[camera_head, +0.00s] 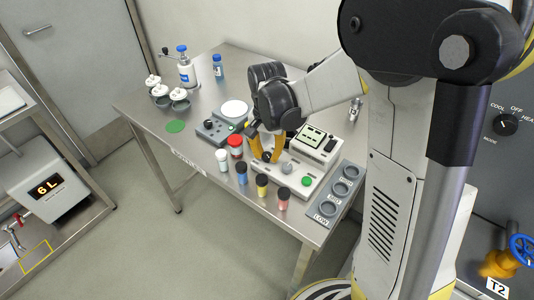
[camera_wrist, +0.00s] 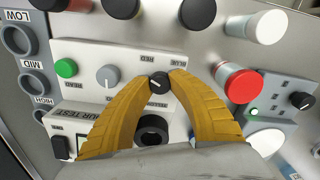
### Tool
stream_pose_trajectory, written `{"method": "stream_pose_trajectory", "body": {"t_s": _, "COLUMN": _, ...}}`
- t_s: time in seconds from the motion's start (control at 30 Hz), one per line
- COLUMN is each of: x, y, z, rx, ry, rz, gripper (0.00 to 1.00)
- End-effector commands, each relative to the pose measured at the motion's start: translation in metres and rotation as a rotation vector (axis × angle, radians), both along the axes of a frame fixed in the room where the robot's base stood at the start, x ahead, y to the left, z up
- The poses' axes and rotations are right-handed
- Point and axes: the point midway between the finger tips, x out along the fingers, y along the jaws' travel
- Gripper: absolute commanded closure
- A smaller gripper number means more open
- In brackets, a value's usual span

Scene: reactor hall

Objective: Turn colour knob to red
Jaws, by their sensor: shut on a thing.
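The colour knob (camera_wrist: 158,83) is a small black dial with a white pointer mark, on a light tester panel with RED and BLUE lettering beside it. In the wrist view the letters are upside down, and I cannot tell exactly which one the pointer faces. My gripper (camera_wrist: 159,80) has two yellow fingers, one on each side of the knob, shut on it. In the head view my gripper (camera_head: 265,154) reaches down to the tester (camera_head: 298,176) on the steel table, and the knob is mostly hidden by the fingers.
A grey knob (camera_wrist: 108,76) and a green button (camera_wrist: 66,68) sit beside the colour knob. A red-capped vial (camera_head: 236,146) and several other capped vials stand close in front of the tester. The LOW/MID/HIGH rack (camera_head: 335,206) lies to its right.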

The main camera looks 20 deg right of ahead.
Motion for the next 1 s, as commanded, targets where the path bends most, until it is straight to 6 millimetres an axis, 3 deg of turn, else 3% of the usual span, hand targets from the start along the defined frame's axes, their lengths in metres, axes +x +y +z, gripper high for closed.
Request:
{"method": "stream_pose_trajectory", "body": {"t_s": 0.4, "x": 0.0, "y": 0.0001, "z": 0.0, "rx": 0.0, "ry": 0.0, "rz": -0.183, "gripper": 1.0}}
{"method": "stream_pose_trajectory", "body": {"t_s": 0.93, "x": 0.0, "y": 0.0001, "z": -0.0001, "rx": 0.0, "ry": 0.0, "rz": -0.208, "gripper": 1.0}}
{"method": "stream_pose_trajectory", "body": {"t_s": 0.97, "x": 0.0, "y": 0.0001, "z": -0.0001, "rx": 0.0, "ry": 0.0, "rz": -0.208, "gripper": 0.74}}
{"method": "stream_pose_trajectory", "body": {"t_s": 1.0, "x": 0.0, "y": 0.0001, "z": -0.0001, "rx": 0.0, "ry": 0.0, "rz": -0.208, "gripper": 0.62}}
